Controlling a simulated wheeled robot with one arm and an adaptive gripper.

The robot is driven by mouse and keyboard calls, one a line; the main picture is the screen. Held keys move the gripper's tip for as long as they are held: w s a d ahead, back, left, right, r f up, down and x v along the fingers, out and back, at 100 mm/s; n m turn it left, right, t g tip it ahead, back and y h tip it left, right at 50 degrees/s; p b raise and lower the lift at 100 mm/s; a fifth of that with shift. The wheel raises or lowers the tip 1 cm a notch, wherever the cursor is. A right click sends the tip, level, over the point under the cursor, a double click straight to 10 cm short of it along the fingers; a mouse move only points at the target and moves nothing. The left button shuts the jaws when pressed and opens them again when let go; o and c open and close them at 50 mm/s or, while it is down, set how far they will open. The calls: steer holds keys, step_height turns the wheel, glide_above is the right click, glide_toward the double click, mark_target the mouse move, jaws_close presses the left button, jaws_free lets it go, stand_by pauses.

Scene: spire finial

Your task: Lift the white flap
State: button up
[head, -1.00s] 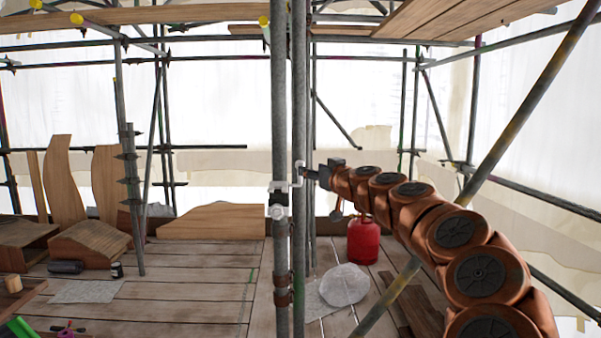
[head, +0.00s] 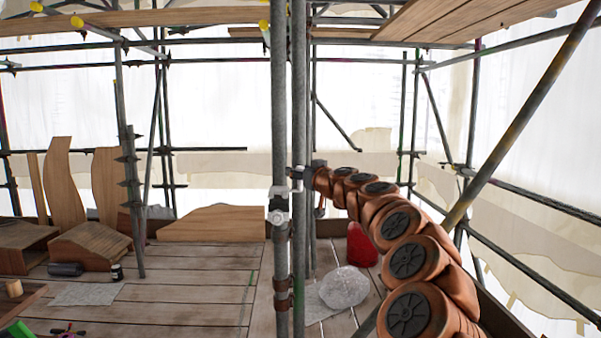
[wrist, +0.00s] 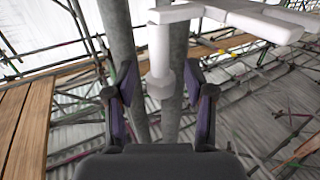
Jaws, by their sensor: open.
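My gripper (wrist: 163,92) is open, with one dark finger on each side of the stem's lower end. I cannot tell whether either finger touches it. In the head view my gripper (head: 307,172) is small and partly merged with the poles. A pale clamp (head: 279,205) with a round knob sits lower on the left pole.
Two upright poles (head: 281,130) stand close together just behind the flap. A diagonal pole (head: 520,110) crosses at right, near my arm. A red canister (head: 362,246) and a crumpled translucent sheet (head: 344,287) lie on the plank floor. Wooden boards (head: 210,222) stand at left.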

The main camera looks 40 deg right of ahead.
steer(key=shift+c, duration=0.2)
jaws_close()
stand_by(0.5)
